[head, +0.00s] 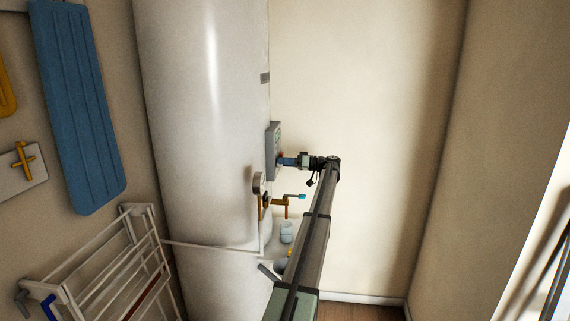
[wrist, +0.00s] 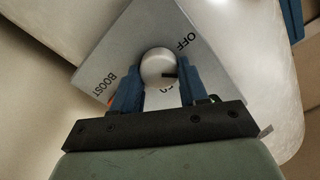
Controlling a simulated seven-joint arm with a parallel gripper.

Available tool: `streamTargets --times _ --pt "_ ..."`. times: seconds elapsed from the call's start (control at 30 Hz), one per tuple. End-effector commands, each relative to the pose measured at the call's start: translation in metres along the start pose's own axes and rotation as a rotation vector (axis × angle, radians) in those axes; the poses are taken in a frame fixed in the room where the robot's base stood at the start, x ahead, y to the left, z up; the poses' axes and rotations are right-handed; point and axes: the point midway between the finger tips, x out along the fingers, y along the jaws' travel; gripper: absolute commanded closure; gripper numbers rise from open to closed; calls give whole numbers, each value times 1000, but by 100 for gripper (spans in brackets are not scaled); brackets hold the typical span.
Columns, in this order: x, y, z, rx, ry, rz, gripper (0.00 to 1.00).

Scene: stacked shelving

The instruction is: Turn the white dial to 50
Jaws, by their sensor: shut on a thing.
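The white dial (wrist: 158,66) is a round knob on a grey control panel (wrist: 118,52), seen in the wrist view. The panel carries the words OFF and BOOST and a partly hidden marking below the dial. A dark pointer mark shows on the dial's right side. My gripper (wrist: 155,82) has its blue fingers on either side of the dial and is shut on it. In the head view, my gripper (head: 290,161) reaches the panel (head: 273,150) from the right; the dial itself is hidden there.
The panel is mounted on a large white cylindrical tank (head: 205,110). A white drying rack (head: 110,265) stands at left. A blue board (head: 78,105) hangs on the left wall.

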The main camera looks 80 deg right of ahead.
Motion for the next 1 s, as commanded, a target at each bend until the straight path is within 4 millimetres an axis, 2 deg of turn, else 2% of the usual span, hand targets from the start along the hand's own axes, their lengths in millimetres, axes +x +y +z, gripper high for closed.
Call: streamTargets --times 1.0 --pt "0 3 2 952 0 0 87"
